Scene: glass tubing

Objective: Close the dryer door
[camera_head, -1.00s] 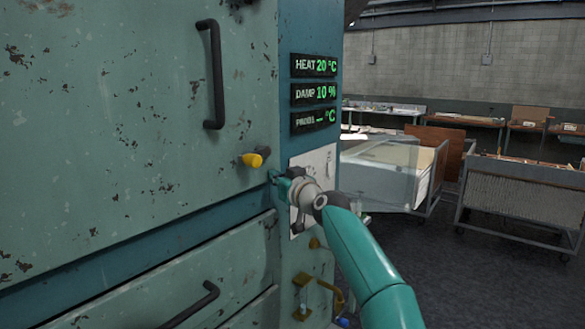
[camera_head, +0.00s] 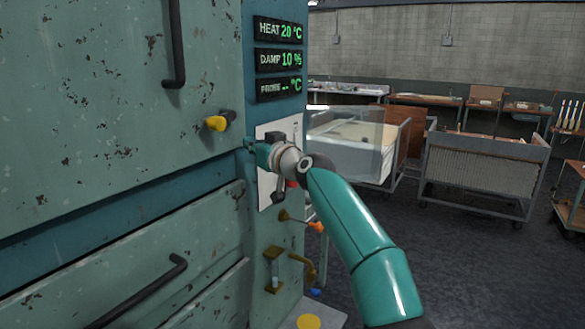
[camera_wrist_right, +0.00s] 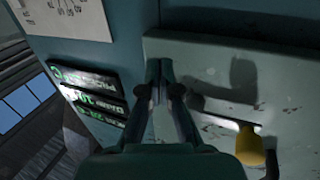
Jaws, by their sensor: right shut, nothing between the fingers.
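The dryer door (camera_head: 90,90) is the large worn green panel at the left in the head view, with a black bar handle (camera_head: 177,45). A yellow-tipped knob (camera_head: 218,123) sticks out near its lower right edge; it also shows in the wrist view (camera_wrist_right: 249,146). The door's edge lies along the blue frame, and I cannot tell if it is fully flush. My right gripper (camera_head: 249,145) is shut and empty, just right of and below the knob. In the wrist view its fingertips (camera_wrist_right: 158,70) are at the door's edge; contact is unclear. My left gripper is out of view.
Display readouts (camera_head: 279,60) and a white control plate (camera_head: 265,190) are on the frame. A lower panel (camera_head: 160,270) with a black handle, and brass fittings (camera_head: 273,268), are below. Carts (camera_head: 485,170) stand at the right; dark floor (camera_head: 460,260) between is clear.

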